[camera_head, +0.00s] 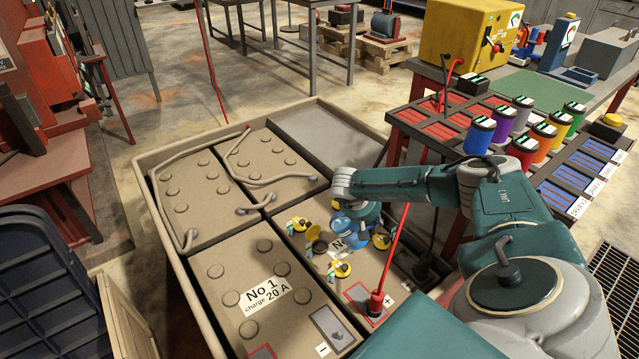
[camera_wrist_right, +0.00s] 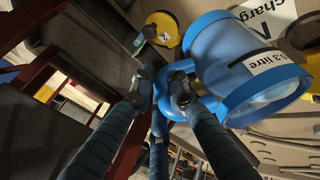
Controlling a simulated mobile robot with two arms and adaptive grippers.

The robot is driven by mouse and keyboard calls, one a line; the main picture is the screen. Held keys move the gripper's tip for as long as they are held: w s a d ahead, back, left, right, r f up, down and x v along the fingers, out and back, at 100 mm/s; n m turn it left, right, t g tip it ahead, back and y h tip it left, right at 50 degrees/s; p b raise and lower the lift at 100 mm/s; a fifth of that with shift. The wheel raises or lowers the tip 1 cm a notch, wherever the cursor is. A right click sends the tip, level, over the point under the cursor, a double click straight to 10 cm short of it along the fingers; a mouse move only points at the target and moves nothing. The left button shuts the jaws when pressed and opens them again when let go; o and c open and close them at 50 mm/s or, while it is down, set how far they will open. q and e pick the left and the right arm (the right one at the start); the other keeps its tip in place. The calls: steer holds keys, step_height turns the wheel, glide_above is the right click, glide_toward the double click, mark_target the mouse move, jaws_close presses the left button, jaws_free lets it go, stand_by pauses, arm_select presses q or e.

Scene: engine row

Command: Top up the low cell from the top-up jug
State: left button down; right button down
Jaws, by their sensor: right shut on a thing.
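My right gripper (camera_head: 368,212) is shut on the handle of the blue top-up jug (camera_head: 347,232). In the right wrist view the gripper (camera_wrist_right: 160,88) holds the jug (camera_wrist_right: 235,60), labelled "0.3 litre", by its side. The jug is over the front right battery block (camera_head: 325,285), among several yellow caps; one yellow cap (camera_head: 339,270) is in front of it. The jug partly hides the block's label. I cannot tell its tilt, the liquid or which cell is low. My left gripper is not in view.
The tray rim (camera_head: 190,310) surrounds several battery blocks. A red lead (camera_head: 400,240) rises from the front right block, close to my right arm. A bench (camera_head: 405,115) with coloured pots and a yellow box (camera_head: 470,42) stands at the right.

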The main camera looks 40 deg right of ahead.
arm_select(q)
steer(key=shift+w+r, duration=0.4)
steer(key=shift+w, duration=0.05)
arm_select(e)
steer(key=shift+w+a+r+h, duration=0.3)
stand_by(0.3)
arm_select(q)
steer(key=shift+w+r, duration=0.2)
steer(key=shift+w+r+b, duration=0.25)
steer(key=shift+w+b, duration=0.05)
arm_select(e)
steer(key=shift+w+a+r+g, duration=0.1)
steer(key=shift+a+g, duration=0.05)
steer(key=shift+g, duration=0.15)
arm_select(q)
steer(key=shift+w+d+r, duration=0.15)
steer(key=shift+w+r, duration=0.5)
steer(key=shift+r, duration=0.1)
arm_select(e)
steer(key=shift+w+a+r+h, duration=0.15)
steer(key=shift+h, duration=0.25)
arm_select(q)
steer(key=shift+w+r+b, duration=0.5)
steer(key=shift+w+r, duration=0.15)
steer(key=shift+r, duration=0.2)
arm_select(e)
steer(key=shift+a+r+g+h, duration=0.1)
steer(key=shift+r+g+h, duration=0.05)
steer(key=shift+g+h, duration=0.2)
